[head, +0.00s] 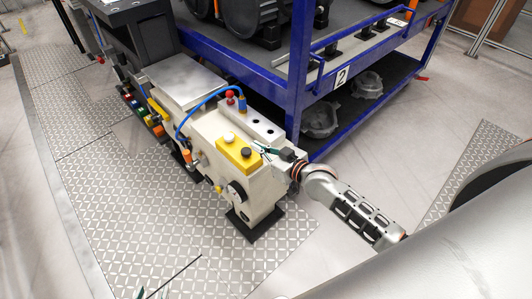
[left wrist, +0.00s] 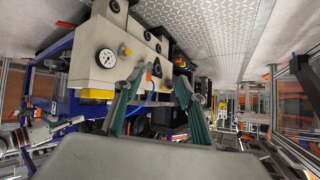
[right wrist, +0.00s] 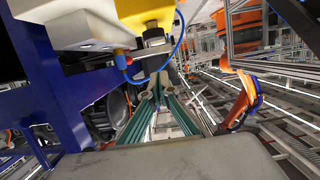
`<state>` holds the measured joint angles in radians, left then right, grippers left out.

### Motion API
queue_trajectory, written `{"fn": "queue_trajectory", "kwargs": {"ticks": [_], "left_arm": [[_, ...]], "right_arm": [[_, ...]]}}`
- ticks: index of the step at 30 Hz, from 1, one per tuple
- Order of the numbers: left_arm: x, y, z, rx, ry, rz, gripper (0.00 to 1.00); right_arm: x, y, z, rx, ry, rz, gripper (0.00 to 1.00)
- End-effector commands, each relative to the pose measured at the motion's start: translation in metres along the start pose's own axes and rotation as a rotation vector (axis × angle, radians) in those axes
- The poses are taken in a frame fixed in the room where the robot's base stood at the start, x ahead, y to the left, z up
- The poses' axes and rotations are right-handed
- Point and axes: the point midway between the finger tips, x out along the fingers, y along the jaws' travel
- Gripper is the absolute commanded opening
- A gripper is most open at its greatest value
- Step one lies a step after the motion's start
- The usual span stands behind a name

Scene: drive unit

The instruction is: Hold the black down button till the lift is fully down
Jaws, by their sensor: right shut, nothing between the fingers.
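The far one (head: 228,139) and the near one (head: 246,152) have no legible labels. The yellow box (right wrist: 150,10) also shows at the top of the right wrist view, with a black part (right wrist: 153,37) on it. My right gripper (head: 263,149) is shut and empty, just right of the near button; I cannot tell whether it touches it. My left gripper (left wrist: 155,85) is open and empty in the left wrist view, clear of the unit.
A blue rack (head: 300,75) marked 2 stands close behind and right of the unit, with castings on its lower shelf. A blue hose (head: 200,103) and red and blue knobs rise from the unit. A pressure gauge (left wrist: 106,58) faces the left wrist camera. The patterned floor at left is clear.

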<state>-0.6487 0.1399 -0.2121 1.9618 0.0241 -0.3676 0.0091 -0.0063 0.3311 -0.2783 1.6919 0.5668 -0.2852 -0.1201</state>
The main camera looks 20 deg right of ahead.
Motion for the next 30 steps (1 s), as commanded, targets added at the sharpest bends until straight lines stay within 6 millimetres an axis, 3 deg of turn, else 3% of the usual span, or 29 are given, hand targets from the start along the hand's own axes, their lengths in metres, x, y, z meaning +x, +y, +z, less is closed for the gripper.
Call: {"fn": "queue_trajectory", "kwargs": {"ticks": [6, 9, 13, 21, 30], "left_arm": [[0.004, 0.002, 0.011, -0.002, -0.008, 0.002, 0.40], [0.007, 0.004, 0.019, -0.001, -0.014, 0.003, 0.40], [0.009, 0.004, 0.022, 0.004, -0.018, 0.003, 0.40], [0.009, 0.000, 0.014, 0.009, -0.004, -0.003, 0.40], [0.011, 0.001, 0.019, 0.008, -0.008, -0.003, 0.40]], "right_arm": [[0.044, -0.001, 0.001, 0.001, 0.001, -0.001, 0.00], [0.044, 0.000, 0.022, 0.001, -0.004, -0.001, 0.00], [0.047, 0.000, 0.034, 0.001, -0.002, -0.002, 0.00], [0.048, 0.000, 0.039, -0.001, 0.001, -0.001, 0.00], [0.050, 0.000, 0.046, 0.000, -0.001, -0.001, 0.00]]}}
